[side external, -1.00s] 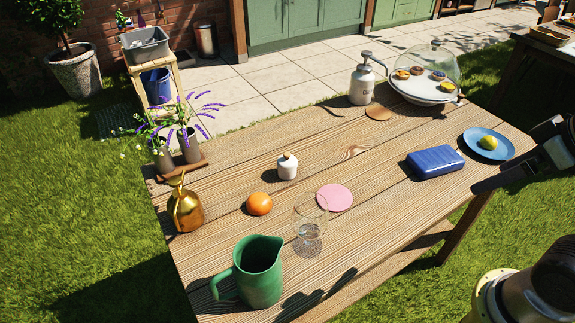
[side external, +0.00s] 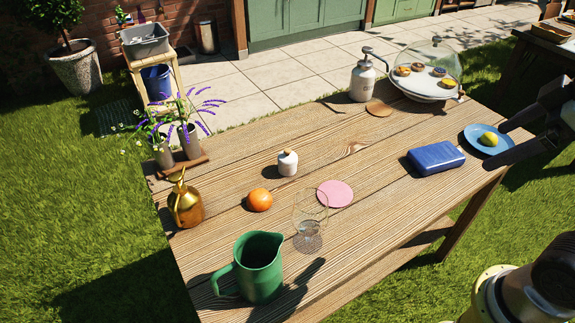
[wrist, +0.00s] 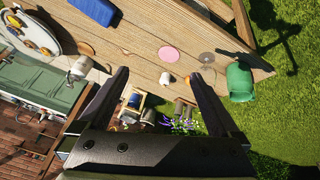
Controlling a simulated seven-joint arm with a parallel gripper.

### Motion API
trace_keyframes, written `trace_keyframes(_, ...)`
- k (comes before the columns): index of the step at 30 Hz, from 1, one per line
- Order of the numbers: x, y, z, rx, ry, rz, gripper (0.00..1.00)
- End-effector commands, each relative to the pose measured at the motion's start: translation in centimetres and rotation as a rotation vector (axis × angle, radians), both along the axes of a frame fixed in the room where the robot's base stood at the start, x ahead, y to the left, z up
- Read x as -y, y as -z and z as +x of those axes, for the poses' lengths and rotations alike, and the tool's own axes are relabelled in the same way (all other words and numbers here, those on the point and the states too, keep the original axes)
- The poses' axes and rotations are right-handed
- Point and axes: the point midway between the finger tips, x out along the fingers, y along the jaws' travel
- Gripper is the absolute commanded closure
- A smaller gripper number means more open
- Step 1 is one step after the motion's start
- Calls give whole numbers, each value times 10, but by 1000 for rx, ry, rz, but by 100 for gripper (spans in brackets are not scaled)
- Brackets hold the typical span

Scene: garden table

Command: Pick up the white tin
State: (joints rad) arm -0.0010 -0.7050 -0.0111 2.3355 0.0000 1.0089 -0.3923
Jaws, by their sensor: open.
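The white tin (side external: 287,165), a small white canister with a wooden-looking knob, stands upright near the middle of the wooden table. It also shows small in the wrist view (wrist: 165,78), far off and between my fingers in the picture. My gripper (side external: 494,146) is at the right edge of the side view, by the blue plate and well apart from the tin. In the wrist view my gripper (wrist: 158,73) is open, with nothing between its fingers.
An orange (side external: 259,200), pink disc (side external: 341,194), clear glass (side external: 309,222) and green jug (side external: 262,270) are around the tin's near side. A blue case (side external: 436,160), blue plate (side external: 478,131) with a lemon, and white sprayer (side external: 362,83) stand farther right. A brass mister (side external: 186,206) is left.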

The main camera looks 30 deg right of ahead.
Motion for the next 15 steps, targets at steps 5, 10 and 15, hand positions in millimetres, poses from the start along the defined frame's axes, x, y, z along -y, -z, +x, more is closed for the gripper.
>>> trace_keyframes(5,-4,-47,43,-12,-205,-105,2)
trace_keyframes(10,-11,-80,98,-43,-406,-197,2)
trace_keyframes(15,-23,-97,161,-84,-601,-273,2)
